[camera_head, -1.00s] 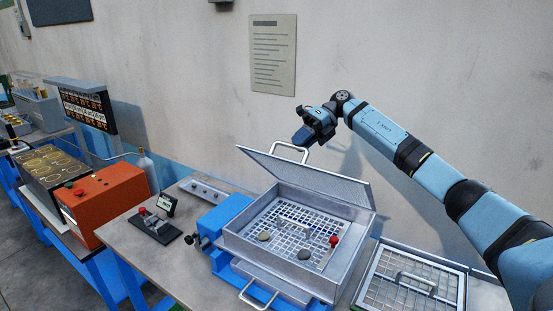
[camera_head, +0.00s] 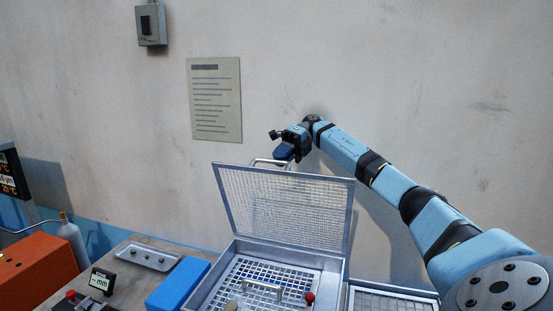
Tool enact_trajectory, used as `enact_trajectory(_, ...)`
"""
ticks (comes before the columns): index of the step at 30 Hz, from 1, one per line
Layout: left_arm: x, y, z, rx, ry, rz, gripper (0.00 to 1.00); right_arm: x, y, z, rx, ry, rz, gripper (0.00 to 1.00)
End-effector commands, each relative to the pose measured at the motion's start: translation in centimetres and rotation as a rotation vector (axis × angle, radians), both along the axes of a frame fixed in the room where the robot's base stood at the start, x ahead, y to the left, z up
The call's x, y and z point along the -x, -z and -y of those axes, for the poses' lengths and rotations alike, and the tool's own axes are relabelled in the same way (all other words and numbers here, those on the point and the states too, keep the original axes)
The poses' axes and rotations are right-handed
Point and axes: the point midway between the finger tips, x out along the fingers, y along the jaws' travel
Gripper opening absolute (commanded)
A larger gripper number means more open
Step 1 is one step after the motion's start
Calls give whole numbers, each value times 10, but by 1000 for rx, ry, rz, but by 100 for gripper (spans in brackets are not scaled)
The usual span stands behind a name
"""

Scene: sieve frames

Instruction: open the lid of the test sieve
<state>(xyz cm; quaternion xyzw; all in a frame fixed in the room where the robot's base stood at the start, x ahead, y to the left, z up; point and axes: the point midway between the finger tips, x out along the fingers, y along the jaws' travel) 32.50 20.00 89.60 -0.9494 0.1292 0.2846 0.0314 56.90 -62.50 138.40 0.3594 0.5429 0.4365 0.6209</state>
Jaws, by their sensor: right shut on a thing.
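The test sieve is a square metal box (camera_head: 338,278) at the bottom centre, cut off by the lower edge. Its mesh lid (camera_head: 285,210) stands steeply raised on the far side of the box. A handle (camera_head: 268,162) sits on the lid's upper edge. My right gripper (camera_head: 284,155) is at that handle, shut on it; the fingertips are small and partly hidden. Inside the box lie a grid with its own handle (camera_head: 262,287), a red knob (camera_head: 310,297) and a stone at the bottom edge. My left gripper does not show.
A second grid frame (camera_head: 385,300) lies right of the sieve, under my right arm. A blue block (camera_head: 178,284), a metal tray (camera_head: 150,256), a small display (camera_head: 103,281) and an orange machine (camera_head: 38,270) stand to the left. The wall rises close behind the lid.

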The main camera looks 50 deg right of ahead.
Motion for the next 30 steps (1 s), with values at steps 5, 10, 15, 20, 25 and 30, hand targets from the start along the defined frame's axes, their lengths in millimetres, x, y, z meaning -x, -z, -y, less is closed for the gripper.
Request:
enact_trajectory(5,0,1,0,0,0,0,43,0,4,0,3,1,-5,0)
enact_trajectory(10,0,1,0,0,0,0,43,0,3,0,3,0,-5,33)
enact_trajectory(15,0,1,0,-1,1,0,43,0,2,0,2,0,-3,40)
enact_trajectory(20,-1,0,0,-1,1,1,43,0,1,0,2,0,-2,40)
enact_trajectory(25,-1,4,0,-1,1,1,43,-1,-15,0,1,-1,2,40)
enact_trajectory(30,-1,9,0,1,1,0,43,-1,-51,0,1,-1,5,40)
